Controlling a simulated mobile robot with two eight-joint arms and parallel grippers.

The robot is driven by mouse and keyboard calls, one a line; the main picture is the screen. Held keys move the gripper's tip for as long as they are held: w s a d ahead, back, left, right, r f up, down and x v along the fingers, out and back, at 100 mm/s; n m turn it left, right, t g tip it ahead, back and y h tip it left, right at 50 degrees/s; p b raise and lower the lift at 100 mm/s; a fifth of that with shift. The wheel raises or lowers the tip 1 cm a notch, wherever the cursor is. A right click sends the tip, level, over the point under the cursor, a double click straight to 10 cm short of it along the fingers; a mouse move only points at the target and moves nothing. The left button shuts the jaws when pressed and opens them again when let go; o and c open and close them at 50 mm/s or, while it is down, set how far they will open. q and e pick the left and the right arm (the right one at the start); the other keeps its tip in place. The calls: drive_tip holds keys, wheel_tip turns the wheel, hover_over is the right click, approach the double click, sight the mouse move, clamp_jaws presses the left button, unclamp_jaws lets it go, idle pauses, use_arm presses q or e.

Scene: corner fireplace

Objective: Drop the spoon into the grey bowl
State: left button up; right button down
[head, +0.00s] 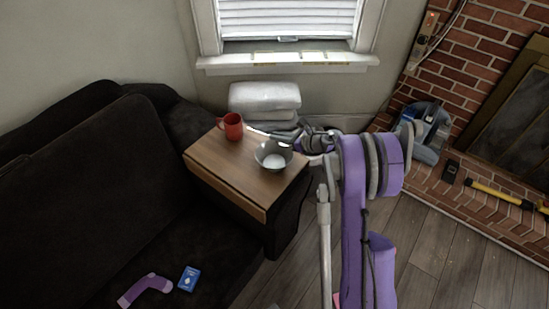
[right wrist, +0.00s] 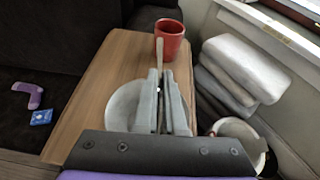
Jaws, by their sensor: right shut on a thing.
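The grey bowl (head: 268,163) stands upright on the small wooden table beside the sofa. It also shows in the right wrist view (right wrist: 122,103), partly hidden behind my fingers. My right gripper (head: 287,143) is over the bowl, reaching in from the right. In the right wrist view its two fingers (right wrist: 163,100) are closed together on the spoon (right wrist: 161,53). The spoon's thin light end sticks out beyond the fingers, in front of the red mug; its other end is hidden. My left gripper is in neither view.
The red mug (head: 233,127) stands on the wooden table (head: 215,160) just beyond the bowl. A dark sofa (head: 90,190) is on the left, with a purple sock-like thing (head: 146,287) and a blue card pack (head: 189,279). Folded white cushions (head: 264,97) are stacked behind the table.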

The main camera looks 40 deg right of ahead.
drive_tip(key=shift+f+b, duration=1.45)
drive_tip(key=shift+f, duration=1.45)
drive_tip(key=c, duration=0.9)
unclamp_jaws()
drive_tip(key=v, duration=1.1)
drive_tip(key=shift+a+p, duration=0.1)
drive_tip(key=shift+p, duration=0.2)
